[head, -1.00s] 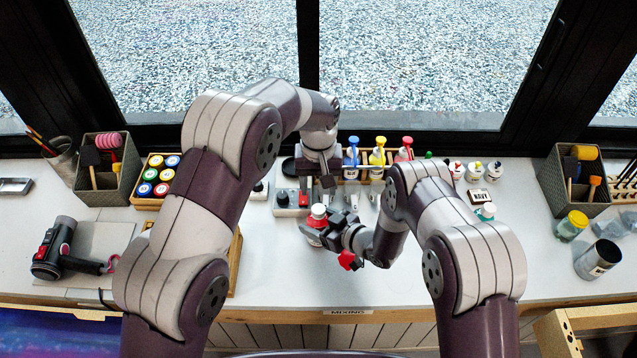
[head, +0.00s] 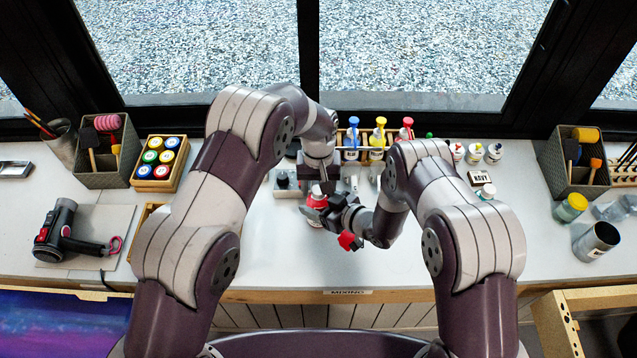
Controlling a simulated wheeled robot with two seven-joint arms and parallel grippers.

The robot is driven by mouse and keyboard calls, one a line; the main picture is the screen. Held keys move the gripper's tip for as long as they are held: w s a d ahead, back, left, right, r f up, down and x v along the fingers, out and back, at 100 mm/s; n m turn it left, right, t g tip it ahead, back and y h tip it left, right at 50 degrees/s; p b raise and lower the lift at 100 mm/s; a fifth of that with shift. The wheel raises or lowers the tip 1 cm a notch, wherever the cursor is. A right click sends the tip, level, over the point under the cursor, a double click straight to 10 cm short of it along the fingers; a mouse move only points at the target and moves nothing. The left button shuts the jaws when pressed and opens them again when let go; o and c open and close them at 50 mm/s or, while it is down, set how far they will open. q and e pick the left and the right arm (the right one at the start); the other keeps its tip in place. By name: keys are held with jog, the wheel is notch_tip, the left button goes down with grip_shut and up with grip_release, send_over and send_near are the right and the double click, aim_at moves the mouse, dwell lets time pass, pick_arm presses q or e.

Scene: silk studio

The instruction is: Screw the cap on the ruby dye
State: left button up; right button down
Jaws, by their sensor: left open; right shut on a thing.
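A small white bottle with a red top (head: 316,198), which looks like the ruby dye, is just right of the middle of the bench in the head view. My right gripper (head: 328,212) is shut on it from the right side and holds it upright. My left gripper (head: 320,184) is open directly above the red top, pointing down, with its fingers very close to it. Whether they touch it cannot be told. The arms and fingers hide much of the bottle, so how the cap sits on the neck is unclear.
A wooden rack with blue, yellow and red dropper bottles (head: 379,138) stands behind. Small white pots (head: 475,153) and a NAVY label block (head: 480,177) are to the right. A tray of colored jars (head: 158,172) is at left.

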pick_arm(q)
grip_shut()
jog(key=shift+o, duration=0.6)
grip_release()
notch_tip(320, 180, up, 8)
jog(key=shift+f, duration=0.2)
